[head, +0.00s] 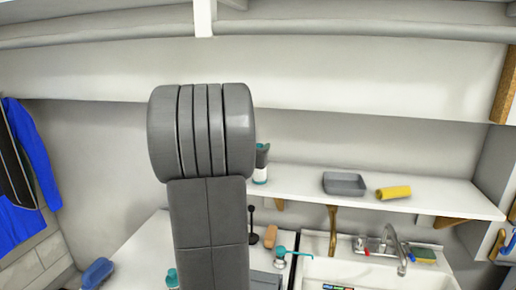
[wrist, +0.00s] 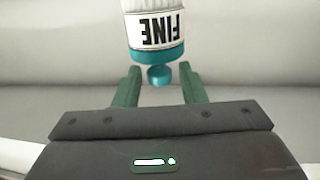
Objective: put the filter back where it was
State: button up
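A container with a white label reading "FINE" (wrist: 155,30), upside down in the picture, has a teal band and a small round teal knob (wrist: 160,75). It may be the filter; I cannot be sure. My gripper (wrist: 160,78) is open, its two green fingers apart with the knob between their tips in the picture and a gap on each side. I cannot judge the depth between them. In the head view, a teal, grey and white container (head: 261,165) stands upright on the shelf, partly behind my arm, which hides my gripper there.
The white shelf (head: 300,184) also bears a grey tray (head: 344,184) and a yellow roll (head: 393,192). Below are a sink with a faucet (head: 393,241), an orange-brown item (head: 270,236) and a teal-topped item (head: 281,258). A blue item (head: 97,273) lies at lower left.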

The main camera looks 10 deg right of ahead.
jog(key=shift+o, duration=0.2)
jog(key=shift+r, duration=0.15)
jog(key=shift+s+a, duration=0.1)
jog(key=shift+s, duration=0.05)
jog(key=v, duration=1.1)
jog(key=shift+s+a, duration=0.2)
jog(key=shift+s, duration=0.15)
